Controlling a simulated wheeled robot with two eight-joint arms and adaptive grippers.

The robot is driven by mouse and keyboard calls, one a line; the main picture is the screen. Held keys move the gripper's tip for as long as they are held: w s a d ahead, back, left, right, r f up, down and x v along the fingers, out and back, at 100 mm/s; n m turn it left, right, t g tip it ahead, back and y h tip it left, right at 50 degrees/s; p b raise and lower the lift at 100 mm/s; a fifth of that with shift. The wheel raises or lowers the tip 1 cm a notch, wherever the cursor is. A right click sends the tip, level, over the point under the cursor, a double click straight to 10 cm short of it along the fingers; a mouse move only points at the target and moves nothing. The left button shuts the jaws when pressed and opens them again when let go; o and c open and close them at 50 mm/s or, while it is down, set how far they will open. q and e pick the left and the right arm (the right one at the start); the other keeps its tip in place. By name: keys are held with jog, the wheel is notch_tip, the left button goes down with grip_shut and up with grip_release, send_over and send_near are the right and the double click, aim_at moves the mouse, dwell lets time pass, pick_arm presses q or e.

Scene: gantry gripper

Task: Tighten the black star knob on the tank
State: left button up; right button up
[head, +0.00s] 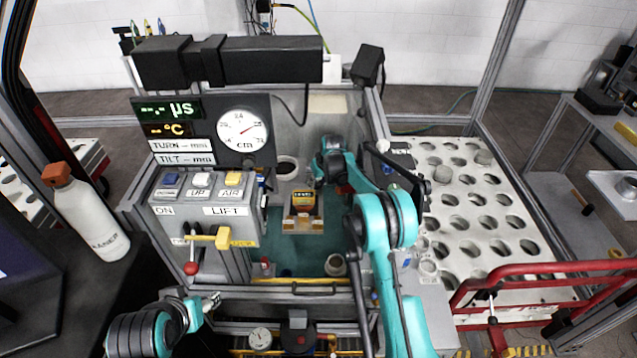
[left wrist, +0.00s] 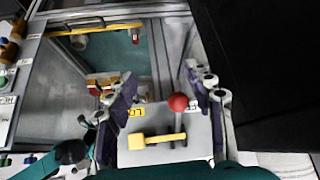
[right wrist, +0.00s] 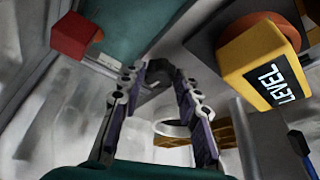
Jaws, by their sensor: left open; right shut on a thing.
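My right gripper (head: 343,188) reaches down inside the tank (head: 322,262). In the right wrist view, its fingers (right wrist: 160,78) are shut on a dark piece, which I take to be the black star knob (right wrist: 157,72); the fingers partly cover it. In the head view the knob is hidden behind my arm. My left gripper (left wrist: 160,78) is open and empty, near the red ball lever (left wrist: 178,102) at the tank's front left.
The control panel (head: 205,195) with buttons and a yellow handle (head: 223,238) stands left of the tank. A white plate with round holes (head: 470,205) lies to the right, behind a red rail (head: 540,268). A white bottle (head: 90,218) stands at the left.

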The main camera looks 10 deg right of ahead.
jog(key=m+h, duration=0.1)
jog(key=m, duration=0.2)
jog(key=shift+a, duration=0.2)
jog(key=m+h, duration=0.1)
jog(key=m, duration=0.1)
jog(key=m+h, duration=0.1)
jog(key=m, duration=0.1)
jog(key=shift+a+m, duration=0.2)
jog(key=shift+m, duration=0.2)
jog(key=m, duration=0.1)
jog(key=m+h, duration=0.1)
jog(key=m, duration=0.1)
jog(key=shift+w+a+m+g, duration=0.1)
jog(key=shift+w+m+g, duration=0.05)
jog(key=shift+m+g, duration=0.2)
jog(key=m, duration=0.2)
jog(key=m+g+h+p, duration=0.1)
jog(key=m, duration=0.1)
jog(key=shift+w+g, duration=0.1)
jog(key=shift+g, duration=0.15)
jog(key=shift+m, duration=0.25)
jog(key=o, duration=1.2)
jog(key=shift+c, duration=0.2)
